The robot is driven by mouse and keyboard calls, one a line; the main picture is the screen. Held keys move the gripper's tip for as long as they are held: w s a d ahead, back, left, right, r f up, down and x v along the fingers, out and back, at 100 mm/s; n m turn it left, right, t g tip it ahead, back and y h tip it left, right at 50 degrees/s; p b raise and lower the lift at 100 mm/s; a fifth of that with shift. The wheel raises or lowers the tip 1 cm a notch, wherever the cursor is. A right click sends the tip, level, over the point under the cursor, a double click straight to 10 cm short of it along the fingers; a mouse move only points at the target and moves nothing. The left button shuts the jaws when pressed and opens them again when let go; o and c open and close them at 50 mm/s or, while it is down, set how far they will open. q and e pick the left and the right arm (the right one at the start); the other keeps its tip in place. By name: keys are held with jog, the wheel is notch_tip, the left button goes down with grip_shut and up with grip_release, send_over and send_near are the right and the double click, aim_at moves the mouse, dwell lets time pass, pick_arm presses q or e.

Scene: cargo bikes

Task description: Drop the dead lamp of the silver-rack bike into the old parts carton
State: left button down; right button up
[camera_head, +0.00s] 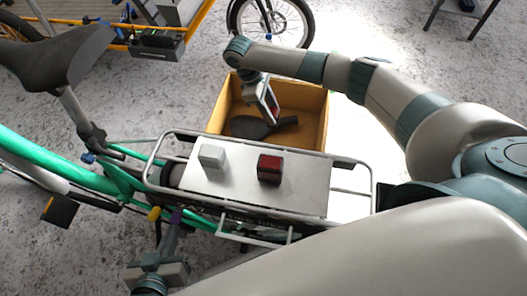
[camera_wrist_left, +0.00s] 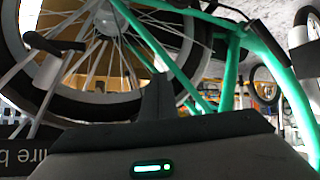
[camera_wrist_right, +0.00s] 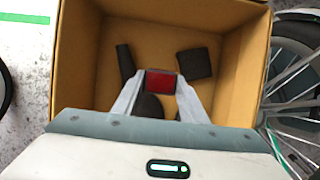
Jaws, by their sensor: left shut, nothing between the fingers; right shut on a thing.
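My right gripper (camera_head: 270,108) points down over the old parts carton (camera_head: 322,110), a brown open box behind the bike. It is shut on a dark lamp with a red face (camera_wrist_right: 161,82), seen in the right wrist view inside the carton's outline (camera_wrist_right: 88,60). On the silver rack (camera_head: 362,172) of the green-framed bike (camera_head: 25,152), a white-grey block (camera_head: 212,156) and a dark red lamp (camera_head: 269,168) rest on the pale top plate. My left gripper (camera_head: 172,228) is shut and empty, low beside the rack's near side. Its fingers show in the left wrist view (camera_wrist_left: 157,97).
Dark old parts lie in the carton, including a black saddle-like piece (camera_head: 262,127) and a square block (camera_wrist_right: 195,63). A bike wheel (camera_head: 272,20) stands behind the carton. An orange-framed cargo bike (camera_head: 200,15) is at the upper left. A stool (camera_head: 462,10) stands upper right.

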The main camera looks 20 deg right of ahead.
pick_arm(q)
jog(key=shift+d+r, duration=0.1)
pick_arm(e)
jog(key=o, duration=1.2)
jog(key=shift+c, duration=0.2)
jog(key=shift+r, duration=0.1)
jog(key=shift+w+a+r, duration=0.15)
jog(key=shift+a+r, duration=0.1)
jog(key=shift+r, duration=0.25)
pick_arm(q)
jog(key=s+a+f+g+y+p, duration=0.2)
jog(key=s+a+f+g+p, duration=0.1)
jog(key=s+a+g+p, duration=0.1)
jog(key=shift+s+a+f, duration=0.35)
jog(key=shift+a, duration=0.25)
pick_arm(e)
jog(key=v, duration=1.6)
jog(key=shift+r, duration=0.1)
